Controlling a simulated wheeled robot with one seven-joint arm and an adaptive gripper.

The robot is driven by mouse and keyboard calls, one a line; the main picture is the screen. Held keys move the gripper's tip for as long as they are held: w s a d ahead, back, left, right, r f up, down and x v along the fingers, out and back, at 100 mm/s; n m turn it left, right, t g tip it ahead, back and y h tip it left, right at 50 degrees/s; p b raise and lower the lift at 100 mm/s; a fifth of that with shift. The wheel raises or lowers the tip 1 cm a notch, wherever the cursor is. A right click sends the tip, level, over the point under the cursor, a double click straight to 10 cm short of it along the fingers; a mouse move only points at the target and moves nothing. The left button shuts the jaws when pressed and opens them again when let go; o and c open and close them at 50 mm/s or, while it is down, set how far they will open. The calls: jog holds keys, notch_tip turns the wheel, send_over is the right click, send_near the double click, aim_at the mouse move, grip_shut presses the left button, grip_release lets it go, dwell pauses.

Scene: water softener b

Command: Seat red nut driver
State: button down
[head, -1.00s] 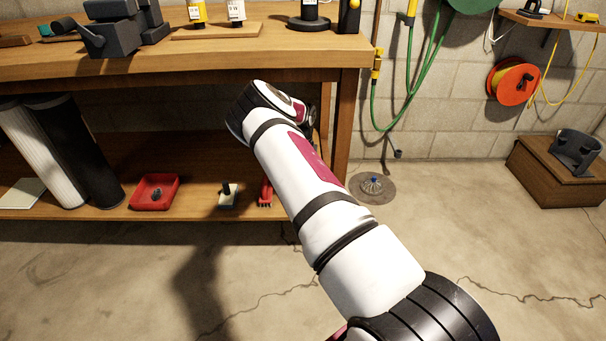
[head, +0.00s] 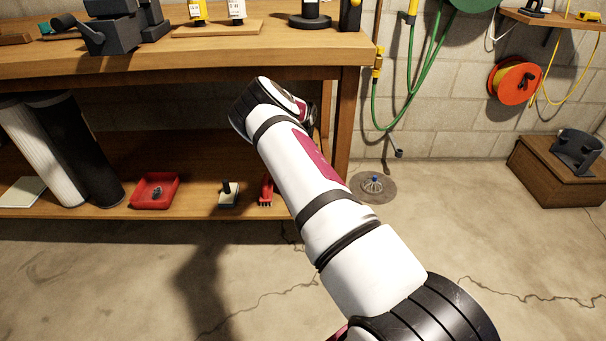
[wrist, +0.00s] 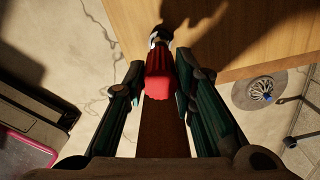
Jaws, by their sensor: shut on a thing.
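In the wrist view the red nut driver (wrist: 158,86) is between the two fingers of my gripper (wrist: 160,66), which is shut on it. Its red handle end faces the camera. A dark part and a shiny bit lie beyond it, near the top of the picture. The far end is partly hidden, and I cannot tell whether it touches anything. In the head view my forearm covers the gripper and the nut driver.
A wooden surface (wrist: 245,48) lies beyond and right of the gripper in the wrist view. The workbench (head: 200,62) has a lower shelf with a red tray (head: 140,203) and a red brush (head: 266,196). A floor drain (head: 372,197) lies right of the bench.

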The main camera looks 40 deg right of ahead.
jog(key=shift+f+b, duration=0.8)
jog(key=shift+f, duration=0.5)
jog(key=c, duration=1.2)
grip_release()
jog(key=shift+c, duration=0.2)
